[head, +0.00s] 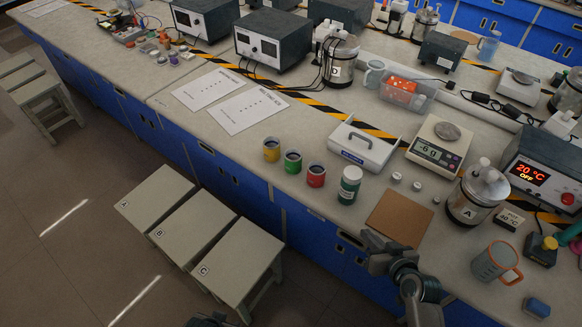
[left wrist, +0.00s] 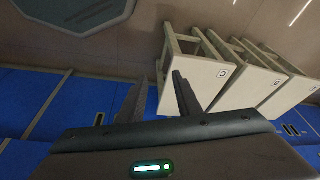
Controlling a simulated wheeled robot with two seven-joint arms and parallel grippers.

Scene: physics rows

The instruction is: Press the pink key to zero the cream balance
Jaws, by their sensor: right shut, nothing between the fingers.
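The pink key is too small to make out for certain on that panel. My right gripper (head: 374,242) is shut and empty, at the bench's front edge, well short of the balance and below it in the picture. My left gripper (head: 207,320) barely shows at the bottom edge; in the left wrist view its fingers (left wrist: 158,98) are apart with nothing between them.
A white handled tray (head: 352,150) is left of the balance, metal canister A (head: 478,193) right. Stools (head: 238,262) stand before the bench.

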